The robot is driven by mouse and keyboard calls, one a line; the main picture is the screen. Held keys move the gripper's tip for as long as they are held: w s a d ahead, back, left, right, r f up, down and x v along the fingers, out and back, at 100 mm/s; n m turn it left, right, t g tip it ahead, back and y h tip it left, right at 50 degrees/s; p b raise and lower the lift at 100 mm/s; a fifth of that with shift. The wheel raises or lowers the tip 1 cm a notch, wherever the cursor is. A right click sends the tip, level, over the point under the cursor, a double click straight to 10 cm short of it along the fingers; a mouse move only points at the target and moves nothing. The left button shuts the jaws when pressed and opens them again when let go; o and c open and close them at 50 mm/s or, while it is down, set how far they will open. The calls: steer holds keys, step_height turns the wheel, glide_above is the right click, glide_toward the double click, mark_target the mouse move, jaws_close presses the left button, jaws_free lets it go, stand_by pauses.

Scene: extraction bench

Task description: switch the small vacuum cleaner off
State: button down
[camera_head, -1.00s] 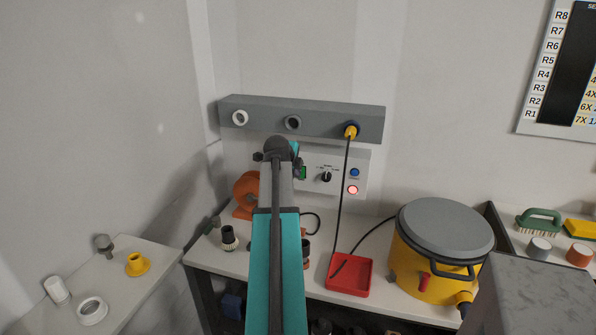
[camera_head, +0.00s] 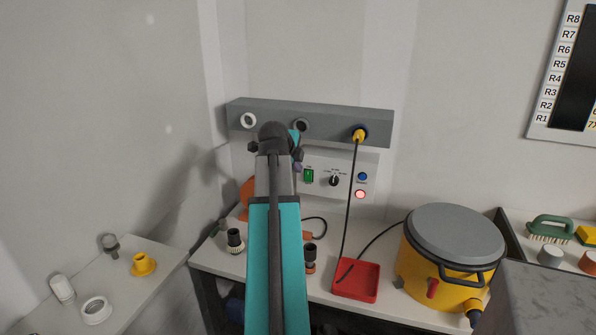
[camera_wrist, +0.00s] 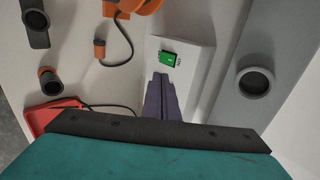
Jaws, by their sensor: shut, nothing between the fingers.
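A yellow drum-shaped vacuum cleaner (camera_head: 428,262) with a grey lid (camera_head: 455,231) stands on the bench at right, with a small red part (camera_head: 433,288) on its front. A black cable runs from it toward the red tray. On the wall, a white control panel (camera_head: 343,196) carries a green switch (camera_head: 309,176), a black rotary knob (camera_head: 334,180), a blue button (camera_head: 362,176) and a lit red lamp (camera_head: 360,194). In the wrist view my gripper (camera_wrist: 163,77) is shut and empty, its purple fingertips close to the green switch (camera_wrist: 167,58). I cannot tell whether they touch the panel.
A grey rail (camera_head: 330,118) with round ports runs above the panel; a yellow plug (camera_head: 359,135) sits in its right port, its cable hanging down. A red tray (camera_head: 371,284) and an orange-and-black fitting (camera_head: 311,259) are on the bench. A side table (camera_head: 118,290) holds loose fittings.

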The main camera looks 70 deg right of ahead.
steer(key=p, duration=0.2)
steer(key=shift+a+r+p, duration=0.1)
steer(key=shift+a+p, duration=0.05)
steer(key=shift+p, duration=0.15)
stand_by(0.3)
steer(key=shift+p, duration=1)
steer(key=shift+s+a+f+y+p, duration=0.1)
steer(key=shift+f+y+p, duration=0.4)
steer(key=shift+p, duration=0.8)
steer(key=shift+f, duration=0.2)
steer(key=p, duration=0.3)
glide_toward(308, 180)
steer(key=shift+f, duration=1.85)
steer(key=shift+d+f+p, duration=0.2)
steer(key=shift+d+p, duration=0.1)
steer(key=shift+d, duration=0.6)
steer(key=shift+d+f+p, duration=0.15)
steer(key=shift+d+p, duration=0.1)
steer(key=shift+d, duration=0.7)
